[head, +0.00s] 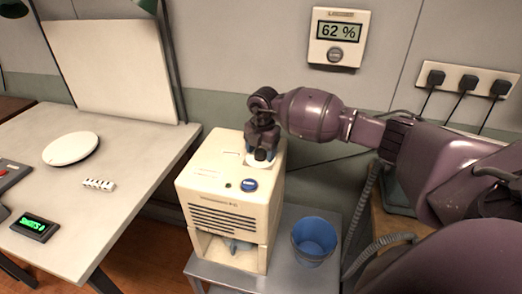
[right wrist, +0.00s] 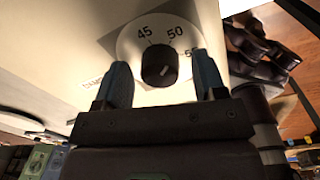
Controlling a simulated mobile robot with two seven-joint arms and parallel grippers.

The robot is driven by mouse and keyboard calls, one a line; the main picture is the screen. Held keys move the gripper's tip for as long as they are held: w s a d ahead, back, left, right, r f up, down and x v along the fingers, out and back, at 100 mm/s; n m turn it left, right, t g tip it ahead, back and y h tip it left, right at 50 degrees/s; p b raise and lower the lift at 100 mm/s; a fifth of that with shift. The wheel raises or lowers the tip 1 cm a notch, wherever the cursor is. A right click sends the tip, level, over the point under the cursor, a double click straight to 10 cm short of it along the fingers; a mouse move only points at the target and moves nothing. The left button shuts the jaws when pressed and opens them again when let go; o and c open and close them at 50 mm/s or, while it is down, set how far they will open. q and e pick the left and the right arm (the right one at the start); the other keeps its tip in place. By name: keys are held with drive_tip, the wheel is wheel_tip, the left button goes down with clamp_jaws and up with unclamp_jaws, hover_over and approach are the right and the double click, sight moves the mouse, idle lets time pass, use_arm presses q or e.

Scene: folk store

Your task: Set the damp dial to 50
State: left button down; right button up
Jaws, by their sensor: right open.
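A cream dehumidifier (head: 222,190) stands on a grey stand. Its white damp dial (head: 252,159) is on the top, partly hidden under my right gripper (head: 262,148). In the right wrist view the dial plate (right wrist: 130,48) shows 45, 50 and a partly covered 55 around a black knob (right wrist: 159,66). A pale mark shows on the knob, but I cannot tell surely which number it points to. My right gripper (right wrist: 163,82) is open, its two fingers on either side of the knob with gaps visible. My left gripper is out of view.
A wall meter (head: 339,38) reads 62 %. A blue button (head: 249,184) is on the dehumidifier's top front. A blue bucket (head: 314,241) stands beside it. A table (head: 125,150) with a white disc (head: 70,148) is at left. Plugs and cables (head: 467,85) are at right.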

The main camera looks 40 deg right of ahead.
sight(262, 152)
drive_tip(key=shift+r, duration=0.25)
wheel_tip(262, 152, up, 10)
drive_tip(key=shift+s+d+r, duration=0.15)
drive_tip(key=shift+s, duration=0.1)
idle(0.6)
